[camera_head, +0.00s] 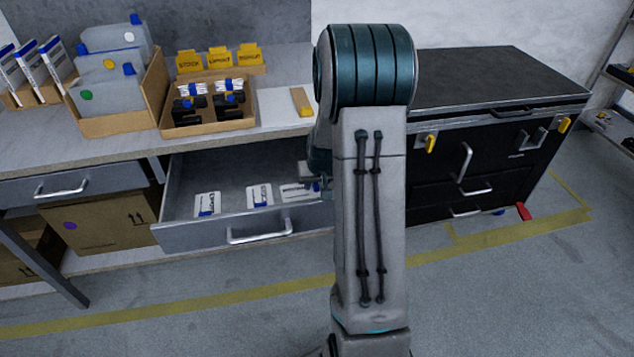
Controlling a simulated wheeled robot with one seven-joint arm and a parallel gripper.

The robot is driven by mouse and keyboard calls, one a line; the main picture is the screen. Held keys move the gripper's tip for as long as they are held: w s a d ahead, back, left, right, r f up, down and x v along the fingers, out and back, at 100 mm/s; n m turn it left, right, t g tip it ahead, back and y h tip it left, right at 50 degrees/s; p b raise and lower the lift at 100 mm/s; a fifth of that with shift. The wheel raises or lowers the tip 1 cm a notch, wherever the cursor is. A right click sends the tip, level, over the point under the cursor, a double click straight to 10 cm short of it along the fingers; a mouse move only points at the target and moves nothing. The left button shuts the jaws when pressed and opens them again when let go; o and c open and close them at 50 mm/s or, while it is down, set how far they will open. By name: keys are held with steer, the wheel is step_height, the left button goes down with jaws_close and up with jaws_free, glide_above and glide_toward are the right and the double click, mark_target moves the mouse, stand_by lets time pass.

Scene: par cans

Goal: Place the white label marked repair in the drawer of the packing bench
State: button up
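The packing bench (225,131) has a drawer (190,236) pulled open below its top. Three white labels with blue parts lie in the drawer: a left one (207,204), a middle one (259,196) and a right one (297,191). Their print is too small to read surely, so I cannot tell which is marked repair. My gripper (314,183) is low at the drawer's right end, beside or over the right label. My arm hides most of it, so I cannot see whether its fingers are open or shut, or touch the label.
A black cabinet (470,150) stands to the right. Floor in front is clear, with yellow tape (200,301).

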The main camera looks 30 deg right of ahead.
steer(key=shift+s+r, duration=0.1)
steer(key=shift+r, duration=0.45)
steer(key=p+v, duration=0.2)
steer(key=v, duration=0.8)
steer(key=s+a+r+n+g, duration=0.1)
steer(key=s+a+r, duration=0.2)
steer(key=s+a, duration=0.5)
steer(key=s+a+r+n+g+y, duration=0.1)
steer(key=s+a+r, duration=0.3)
steer(key=s+a, duration=0.5)
steer(key=s+n, duration=0.1)
steer(key=s, duration=0.2)
steer(key=shift+a, duration=0.3)
steer(key=shift+s+a, duration=0.1)
